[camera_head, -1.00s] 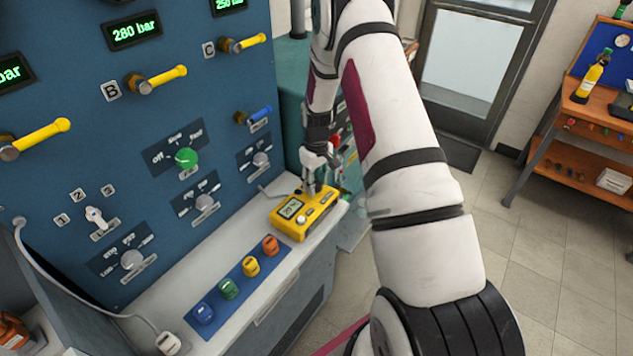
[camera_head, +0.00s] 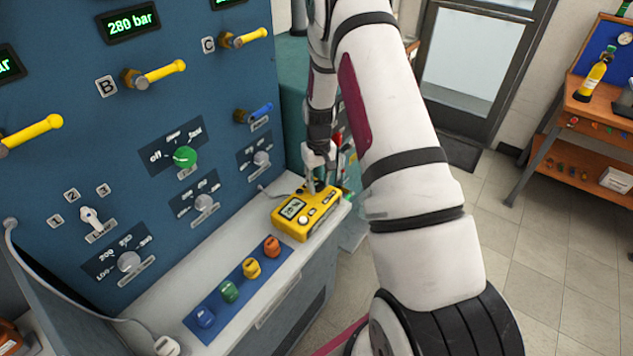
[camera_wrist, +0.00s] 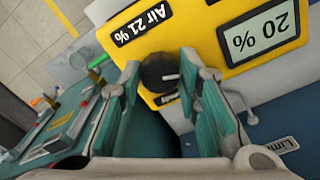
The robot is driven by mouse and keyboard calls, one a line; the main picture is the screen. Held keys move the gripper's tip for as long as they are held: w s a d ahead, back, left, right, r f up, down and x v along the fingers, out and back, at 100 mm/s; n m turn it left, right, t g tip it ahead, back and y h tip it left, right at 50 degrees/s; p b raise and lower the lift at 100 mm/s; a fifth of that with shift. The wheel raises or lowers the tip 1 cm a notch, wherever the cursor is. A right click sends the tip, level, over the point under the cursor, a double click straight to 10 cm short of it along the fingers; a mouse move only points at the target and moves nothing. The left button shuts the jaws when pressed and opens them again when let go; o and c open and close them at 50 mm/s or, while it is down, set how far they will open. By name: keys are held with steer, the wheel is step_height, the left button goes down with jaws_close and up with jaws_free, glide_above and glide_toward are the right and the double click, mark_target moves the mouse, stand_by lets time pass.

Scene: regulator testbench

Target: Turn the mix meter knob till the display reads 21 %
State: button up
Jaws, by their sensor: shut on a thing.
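The yellow mix meter (camera_head: 318,222) lies on the bench ledge at the foot of the blue panel. Its display (camera_wrist: 265,33) appears upside down in the wrist view and reads 20 %. A black label (camera_wrist: 141,24) on the meter says "Air 21 %". The dark round knob (camera_wrist: 158,75), with a white pointer line, sits between the fingers of my gripper (camera_wrist: 163,88). My gripper is shut on the knob. In the head view my gripper (camera_head: 314,180) is over the meter's far end and hides the knob.
A blue strip with several coloured caps (camera_head: 238,290) lies on the ledge beside the meter. Yellow levers (camera_head: 160,74), a green knob (camera_head: 184,157) and other knobs stick out of the panel. A wooden workbench (camera_head: 590,130) stands at the right, with open floor before it.

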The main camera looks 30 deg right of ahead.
mark_target(318, 183)
steer(key=m+b, duration=0.2)
steer(key=m, duration=0.2)
steer(key=shift+m, duration=0.4)
stand_by(0.4)
steer(key=o, duration=0.9)
steer(key=shift+c, duration=0.2)
step_height(318, 183, up, 12)
